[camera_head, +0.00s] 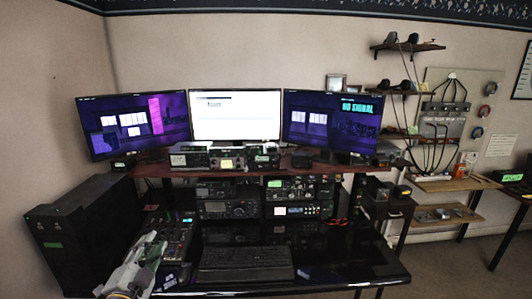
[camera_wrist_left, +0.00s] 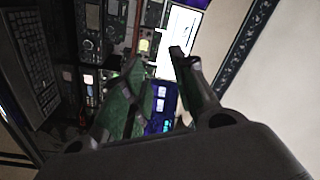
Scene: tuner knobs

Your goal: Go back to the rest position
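My left gripper (camera_head: 152,252) is at the lower left of the head view, above the desk's left front part beside the mixer. In the left wrist view the two dark green fingers of my left gripper (camera_wrist_left: 155,72) stand wide apart with nothing between them. That view is tilted and shows the radios and screens beyond the fingers. The tuner knobs are on the radio units (camera_head: 228,208) under the shelf, too small to make out singly. My right gripper shows in neither view.
A glossy black desk (camera_head: 350,268) holds a keyboard (camera_head: 245,263) and a mixer (camera_head: 172,235). A black cabinet (camera_head: 85,235) stands close on the left. Three monitors (camera_head: 235,115) stand on the raised shelf. The desk's right front part is clear, with open floor beyond it.

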